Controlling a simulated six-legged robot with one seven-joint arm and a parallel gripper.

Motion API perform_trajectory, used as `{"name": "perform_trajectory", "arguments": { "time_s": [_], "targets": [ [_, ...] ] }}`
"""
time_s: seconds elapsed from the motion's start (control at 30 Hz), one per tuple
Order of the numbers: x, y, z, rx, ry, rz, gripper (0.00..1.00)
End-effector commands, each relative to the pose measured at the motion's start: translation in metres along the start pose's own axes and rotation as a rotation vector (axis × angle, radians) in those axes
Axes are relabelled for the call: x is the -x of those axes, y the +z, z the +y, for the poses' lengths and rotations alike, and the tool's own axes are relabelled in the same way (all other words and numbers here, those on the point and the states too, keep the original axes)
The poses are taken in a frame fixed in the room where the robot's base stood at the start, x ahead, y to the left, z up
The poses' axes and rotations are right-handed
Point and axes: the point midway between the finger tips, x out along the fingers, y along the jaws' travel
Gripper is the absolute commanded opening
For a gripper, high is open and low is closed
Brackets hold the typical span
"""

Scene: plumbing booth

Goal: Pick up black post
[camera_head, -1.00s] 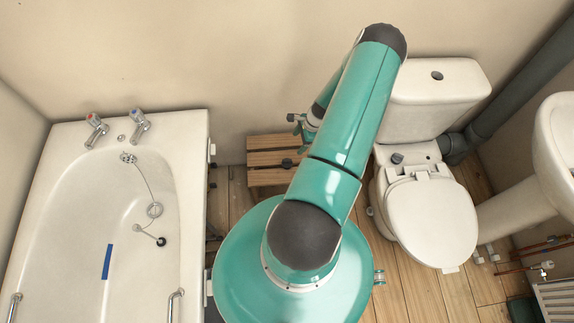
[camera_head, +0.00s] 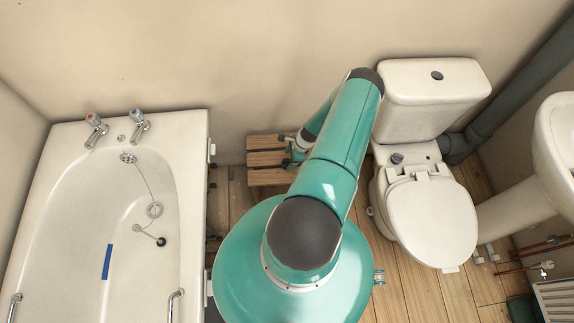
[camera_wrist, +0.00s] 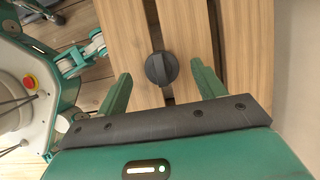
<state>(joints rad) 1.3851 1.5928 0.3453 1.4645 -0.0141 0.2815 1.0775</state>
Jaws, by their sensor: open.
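The black post (camera_wrist: 161,68) shows in the wrist view as a round dark piece with a raised ridge across its top. It sits on a wooden slatted stool (camera_wrist: 187,30), over the gap between slats. My gripper (camera_wrist: 161,72) is open, with one green finger on each side of the post and space between each finger and it. In the head view my gripper (camera_head: 296,149) is over the stool (camera_head: 266,159), partly behind my arm. The post cannot be made out clearly there.
A white bathtub (camera_head: 190,200) stands to the left of the stool. A toilet (camera_head: 432,215) stands to the right, with a small dark knob (camera_head: 397,158) behind its seat. The wall (camera_head: 230,60) is close behind the stool.

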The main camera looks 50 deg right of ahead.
Motion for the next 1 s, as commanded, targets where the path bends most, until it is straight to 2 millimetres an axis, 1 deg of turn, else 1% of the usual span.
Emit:
{"name": "perform_trajectory", "arguments": {
  "time_s": [0.03,0.1,0.2,0.43,0.47,0.5,0.57,0.6,0.7,1.0],
  "targets": [
    [-0.010,0.002,0.000,0.001,0.002,-0.001,0.69],
    [-0.019,0.001,0.000,0.001,0.002,-0.001,0.69],
    [-0.026,0.001,-0.001,0.000,0.001,0.000,0.69],
    [-0.028,0.001,-0.001,0.001,0.000,0.000,0.69],
    [-0.028,0.001,-0.001,0.001,0.000,0.000,0.67],
    [-0.028,0.001,-0.001,0.001,0.000,0.000,0.59],
    [-0.028,0.001,-0.001,0.001,0.000,0.000,0.47],
    [-0.028,0.001,-0.001,0.001,0.001,0.000,0.39],
    [-0.028,0.001,-0.001,0.001,0.001,0.000,0.20],
    [-0.027,0.001,-0.001,0.001,0.000,0.000,0.20]
  ]
}}
